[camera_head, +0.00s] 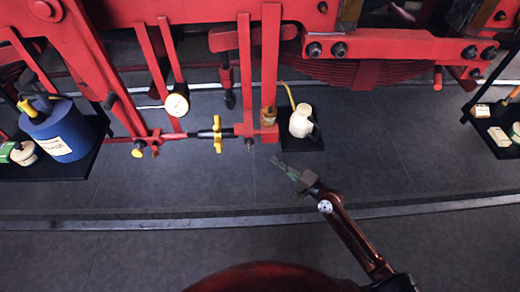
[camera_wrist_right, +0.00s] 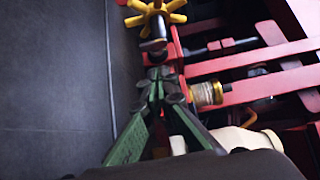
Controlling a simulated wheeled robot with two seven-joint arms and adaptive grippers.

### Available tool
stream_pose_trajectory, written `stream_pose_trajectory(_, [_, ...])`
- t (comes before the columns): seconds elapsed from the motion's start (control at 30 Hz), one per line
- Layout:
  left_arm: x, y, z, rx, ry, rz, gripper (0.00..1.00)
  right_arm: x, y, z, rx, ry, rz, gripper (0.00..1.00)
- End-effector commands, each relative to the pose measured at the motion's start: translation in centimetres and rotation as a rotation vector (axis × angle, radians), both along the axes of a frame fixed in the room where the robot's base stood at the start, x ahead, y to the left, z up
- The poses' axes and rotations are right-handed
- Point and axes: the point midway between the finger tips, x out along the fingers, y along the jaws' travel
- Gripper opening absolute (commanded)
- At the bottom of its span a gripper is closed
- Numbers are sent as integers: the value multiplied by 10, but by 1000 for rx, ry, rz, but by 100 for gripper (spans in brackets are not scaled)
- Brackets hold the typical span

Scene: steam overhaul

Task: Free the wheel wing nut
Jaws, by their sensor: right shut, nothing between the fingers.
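The yellow wheel wing nut (camera_head: 217,134) sits on a dark horizontal rod beside the lower end of red hanging bars. In the right wrist view a yellow spoked wheel (camera_wrist_right: 155,14), apparently the same nut, shows beyond the fingers, partly cut off by the top edge. My right gripper (camera_head: 277,161) is below and to the right of the nut, clearly apart from it. Its green fingers (camera_wrist_right: 158,75) are shut and empty, pointing toward a dark bolt end (camera_wrist_right: 152,46). My left gripper is out of view.
A cream jug (camera_head: 301,122) on a dark tray stands close right of the red bars. A brass cup (camera_wrist_right: 205,93) is near the fingers. A round gauge (camera_head: 177,105) and a blue canister (camera_head: 60,130) are further left. Open grey floor lies below.

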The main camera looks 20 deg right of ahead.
Motion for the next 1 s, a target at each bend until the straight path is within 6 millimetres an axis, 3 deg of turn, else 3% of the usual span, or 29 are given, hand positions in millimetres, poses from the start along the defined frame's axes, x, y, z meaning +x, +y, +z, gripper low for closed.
stream_pose_trajectory(0.13, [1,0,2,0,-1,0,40,10,10,10,18,-8,11,0])
stream_pose_trajectory(0.6, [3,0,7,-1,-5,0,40,76,46,7,15,-6,8,0])
stream_pose_trajectory(1.0, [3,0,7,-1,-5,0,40,86,52,6,12,-6,8,0])
